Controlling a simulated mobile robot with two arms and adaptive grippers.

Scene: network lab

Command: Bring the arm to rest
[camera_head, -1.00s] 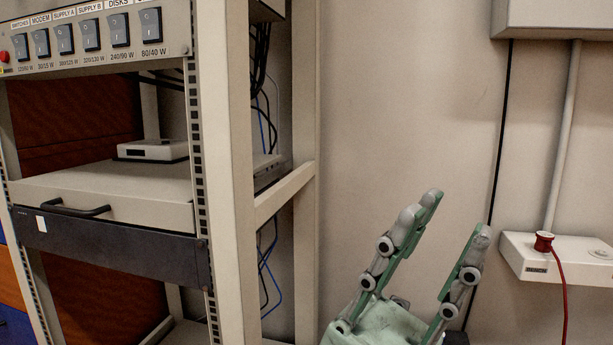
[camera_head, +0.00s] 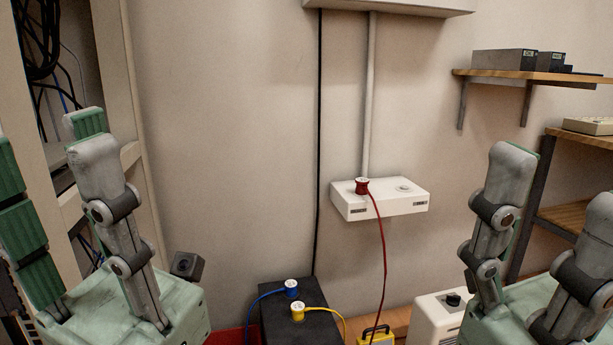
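My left gripper (camera_head: 45,145) stands at the lower left with its fingers pointing up. They are spread apart with nothing between them, in front of the rack frame. My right gripper (camera_head: 558,180) stands at the lower right, fingers up and apart, nothing between them. One of its fingers is partly cut off by the right edge. Both are green and grey, and both palms are at the bottom of the view. The arms behind them are hidden.
A rack (camera_head: 120,85) with cables stands left. A white wall box (camera_head: 385,206) holds a red plug and cable. Below are a black box (camera_head: 275,322) with blue and yellow plugs and a white unit (camera_head: 430,318). Wall shelves (camera_head: 540,75) are at right.

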